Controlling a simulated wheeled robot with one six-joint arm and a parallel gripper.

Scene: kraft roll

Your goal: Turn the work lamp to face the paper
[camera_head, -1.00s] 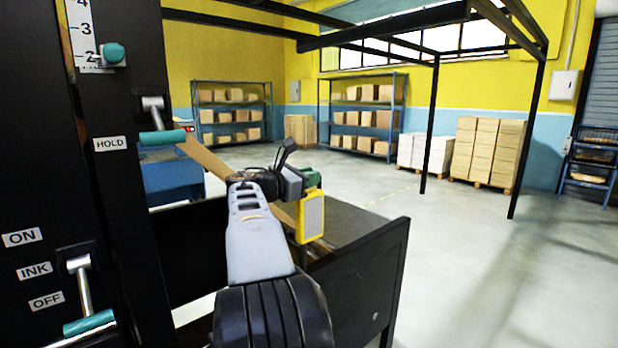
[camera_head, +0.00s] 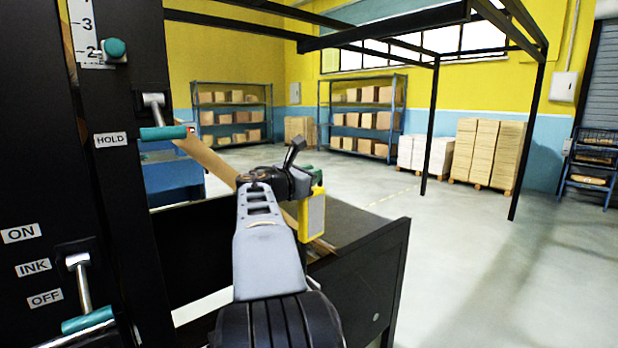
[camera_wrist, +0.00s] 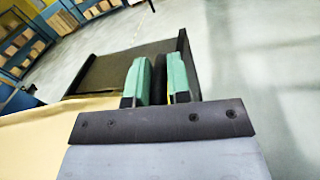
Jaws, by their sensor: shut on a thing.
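The work lamp (camera_head: 312,216) has a yellow housing with a pale rectangular panel. In the head view the panel faces toward the camera, and the paper is on the lamp's left. My gripper (camera_head: 310,176) is at the top of the lamp, with its teal fingers partly hidden by my wrist. In the wrist view the two green fingers (camera_wrist: 159,80) are shut on a narrow dark part, with a sliver of yellow beside the right finger. The brown paper (camera_head: 212,158) runs as a slanting strip behind my arm; it also shows as a tan sheet in the wrist view (camera_wrist: 40,138).
A black machine panel (camera_head: 120,210) with teal-handled levers stands close on the left. A dark, black-sided table (camera_head: 365,275) lies under and beyond the lamp. Shelves (camera_head: 362,117) and stacked pallets (camera_head: 487,152) are far back. The floor at right is clear.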

